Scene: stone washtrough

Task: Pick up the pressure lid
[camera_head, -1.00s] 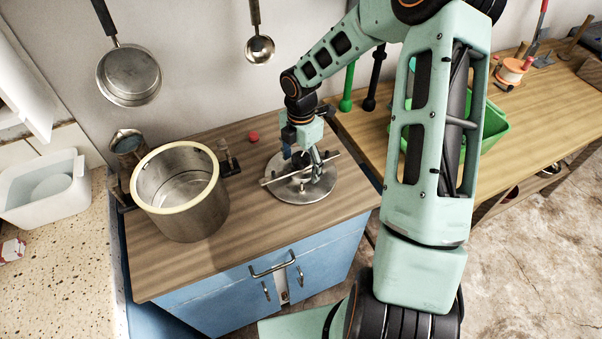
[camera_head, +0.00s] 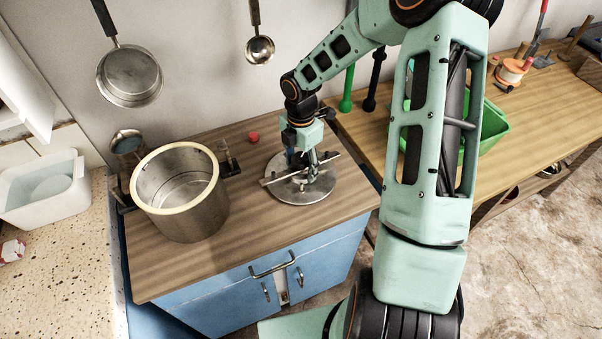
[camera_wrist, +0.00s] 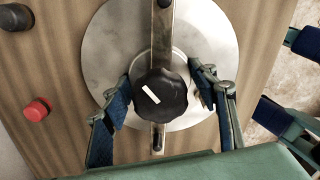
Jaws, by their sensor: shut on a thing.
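The pressure lid (camera_head: 288,192) is a round grey metal disc with a crossbar and a black knob. It lies on the wooden top of the blue cabinet and also shows in the wrist view (camera_wrist: 108,55). The black knob (camera_wrist: 160,97), with a white mark, stands on the crossbar (camera_wrist: 161,40) at the lid's middle. My gripper (camera_head: 306,166) is over the lid, its fingers on either side of the knob and shut on it, as the wrist view shows (camera_wrist: 163,92). The lid appears to rest on the worktop. My gripper partly hides the knob in the head view.
An open steel pot (camera_head: 185,215) with a pale rim stands left of the lid. A small red object (camera_head: 253,136) lies behind the lid. A green bin (camera_head: 490,128) is on the bench to the right. The front of the cabinet top (camera_head: 240,248) is clear.

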